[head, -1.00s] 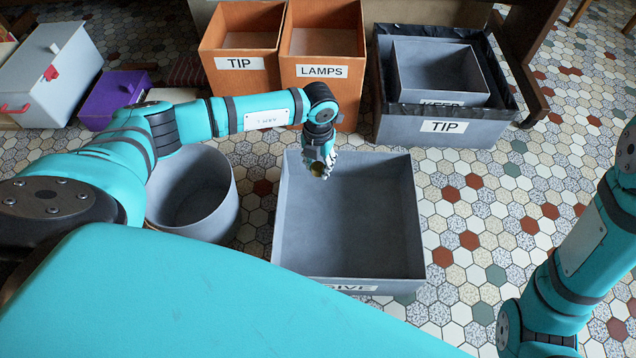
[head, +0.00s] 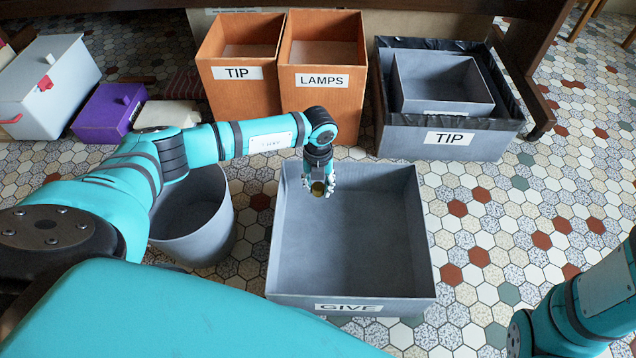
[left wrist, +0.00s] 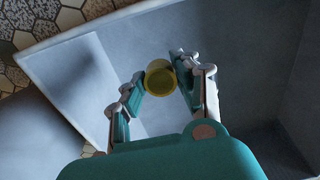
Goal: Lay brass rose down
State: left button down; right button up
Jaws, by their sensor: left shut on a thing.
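The brass rose (head: 319,188) is a small round yellowish piece at the tips of my left gripper (head: 321,183). The left wrist view shows it as a yellow disc (left wrist: 160,78) between the two fingers (left wrist: 162,88), which are shut on it. They hold it over the back left part of the large grey box labelled GIVE (head: 425,240). The box's floor is bare in the head view. How far the rose is above the floor is hard to tell. My right arm shows at the lower right, but its gripper is outside the picture.
An orange TIP box (head: 240,95) and an orange LAMPS box (head: 323,100) stand behind. A grey TIP box (head: 450,150) with a black liner holds a smaller grey box (head: 445,85). A round grey bin (head: 205,235) stands left of the GIVE box. Tiled floor is clear to the right.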

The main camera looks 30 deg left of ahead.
aim_at(318, 208)
pick_arm(q)
jog(key=shift+f+b, duration=1.85)
jog(key=shift+f, duration=1.8)
jog(key=shift+f, duration=0.4)
jog(key=c, duration=0.8)
grip_release()
jog(key=shift+o, duration=0.3)
jog(key=o, duration=0.5)
jog(key=shift+r, duration=0.1)
